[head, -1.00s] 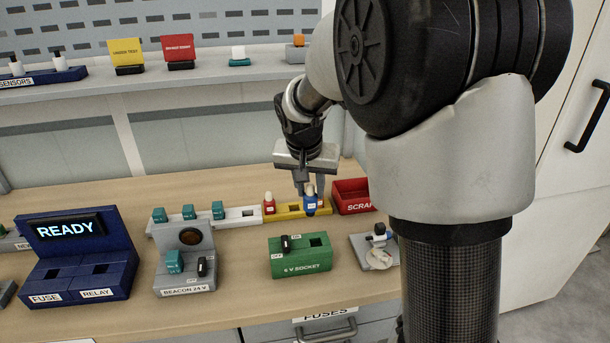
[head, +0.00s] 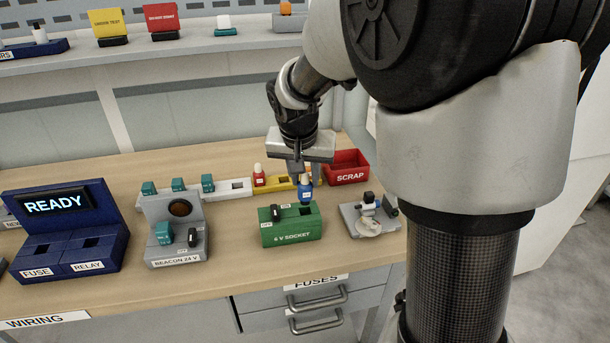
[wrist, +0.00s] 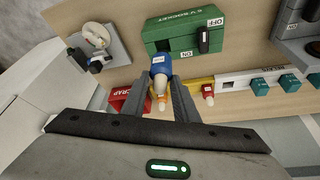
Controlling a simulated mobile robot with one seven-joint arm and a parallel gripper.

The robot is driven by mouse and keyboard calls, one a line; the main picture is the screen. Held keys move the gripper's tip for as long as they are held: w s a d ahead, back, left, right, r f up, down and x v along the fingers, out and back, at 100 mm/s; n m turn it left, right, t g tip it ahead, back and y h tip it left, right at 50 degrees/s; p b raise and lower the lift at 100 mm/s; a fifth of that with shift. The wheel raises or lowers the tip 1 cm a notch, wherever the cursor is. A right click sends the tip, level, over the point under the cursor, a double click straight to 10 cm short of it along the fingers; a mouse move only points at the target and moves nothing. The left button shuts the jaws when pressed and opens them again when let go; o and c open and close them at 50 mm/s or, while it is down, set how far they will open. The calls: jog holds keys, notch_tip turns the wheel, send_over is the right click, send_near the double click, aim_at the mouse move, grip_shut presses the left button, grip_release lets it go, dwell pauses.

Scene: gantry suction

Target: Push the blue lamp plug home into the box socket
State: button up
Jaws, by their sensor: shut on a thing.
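The blue lamp plug (head: 306,193) is upright between the fingers of my gripper (head: 304,178), which is shut on it. In the wrist view the plug (wrist: 160,66) sticks out past the fingertips (wrist: 160,92) toward the green box. The green 6 V socket box (head: 291,234) stands on the bench, with a black switch on its left part. In the head view the plug's lower end meets the back edge of the box's right part, where the socket hole is. I cannot tell whether its tip is over or in the hole. The green box (wrist: 176,32) also shows in the wrist view.
Behind are a yellow rack (head: 278,186) with a red plug (head: 259,176), and a red scrap bin (head: 346,176). A grey fixture (head: 362,222) stands right of the box. The grey beacon unit (head: 178,248) stands to its left, with bare bench between.

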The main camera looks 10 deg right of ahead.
jog(key=shift+f+b, duration=0.35)
jog(key=shift+f, duration=0.45)
jog(key=shift+f, duration=0.1)
jog(key=shift+f+b, duration=1.3)
jog(key=shift+f, duration=0.05)
jog(key=o, duration=1.2)
jog(key=shift+c, duration=0.2)
jog(key=shift+r, duration=0.15)
jog(key=p+v, duration=0.2)
jog(key=v, duration=1.5)
jog(key=shift+s+r, duration=0.1)
jog(key=shift+r, duration=0.05)
